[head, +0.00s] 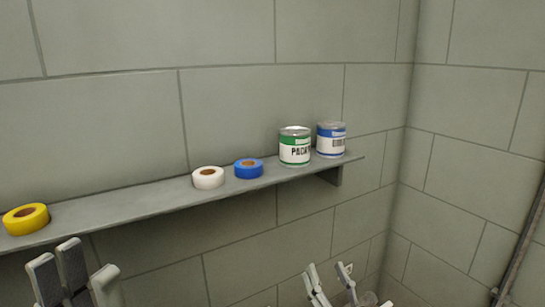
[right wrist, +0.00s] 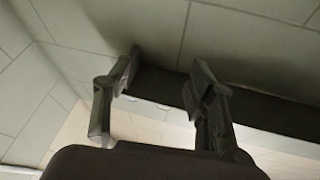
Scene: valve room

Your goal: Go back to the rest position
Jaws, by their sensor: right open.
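My left gripper (head: 60,270) is at the lower left in the head view, below and in front of the shelf near the yellow tape roll. Its fingers stand close together, and I cannot tell whether they are open or shut. My right gripper (head: 328,284) is at the bottom in the head view, below the shelf's right end. In the right wrist view its two fingers (right wrist: 162,95) are apart, with nothing held between them.
A grey wall shelf (head: 130,208) holds a yellow tape roll (head: 26,219), a white one (head: 208,178), a blue one (head: 248,168), a green-and-white can (head: 295,147) and a blue-and-white can (head: 331,140). A dark pipe (head: 522,245) runs along the right wall.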

